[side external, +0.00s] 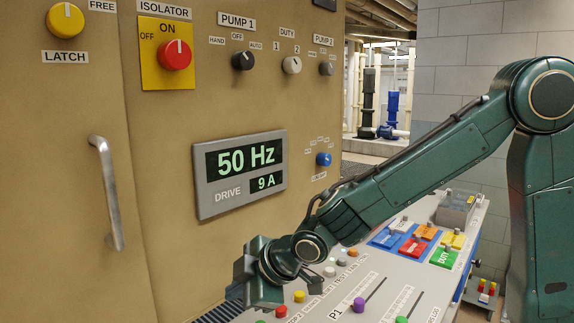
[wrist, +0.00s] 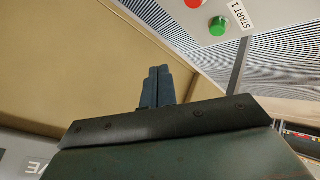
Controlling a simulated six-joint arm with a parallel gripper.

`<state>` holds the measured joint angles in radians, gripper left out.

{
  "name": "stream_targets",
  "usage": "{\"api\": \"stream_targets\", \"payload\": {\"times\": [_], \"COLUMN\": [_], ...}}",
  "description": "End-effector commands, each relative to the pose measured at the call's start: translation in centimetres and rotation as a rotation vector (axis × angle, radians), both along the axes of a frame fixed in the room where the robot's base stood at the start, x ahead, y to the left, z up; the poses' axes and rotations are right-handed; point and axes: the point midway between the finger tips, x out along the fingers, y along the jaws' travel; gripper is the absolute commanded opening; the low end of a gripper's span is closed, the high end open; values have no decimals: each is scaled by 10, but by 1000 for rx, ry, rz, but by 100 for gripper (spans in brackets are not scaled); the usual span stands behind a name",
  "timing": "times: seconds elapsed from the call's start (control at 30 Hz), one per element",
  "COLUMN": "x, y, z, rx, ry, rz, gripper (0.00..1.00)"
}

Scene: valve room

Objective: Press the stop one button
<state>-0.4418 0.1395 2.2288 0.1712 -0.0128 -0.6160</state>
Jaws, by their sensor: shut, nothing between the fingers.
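In the wrist view a red button (wrist: 193,3) is cut off by the top edge, and its label is not visible. A green button (wrist: 218,26) labelled START 1 is beside it. In the side view a red button (side external: 281,311) and a green button (side external: 261,321) show at the bottom edge; I cannot read their labels. My gripper (side external: 258,298) is over the near left part of the sloped console, close to the cabinet. Its fingers (wrist: 158,72) are together and empty in the wrist view, apart from the buttons. The fingertips are hard to make out in the side view.
A tan cabinet (side external: 160,270) with a handle (side external: 107,193), knobs and a drive display (side external: 240,172) stands on the left. The console also carries a yellow button (side external: 299,297), a purple slider knob (side external: 359,305), a green slider knob (side external: 402,320) and coloured blocks (side external: 444,258).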

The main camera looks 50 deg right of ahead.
Motion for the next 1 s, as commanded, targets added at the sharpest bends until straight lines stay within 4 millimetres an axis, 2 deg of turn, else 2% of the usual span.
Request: {"api": "stream_targets", "payload": {"times": [0.37,1.0], "x": [0,-1], "y": [0,0], "z": [-10,-71], "rx": [-1,-1], "ry": [3,5], "rz": [0,-1], "gripper": [0,0]}}
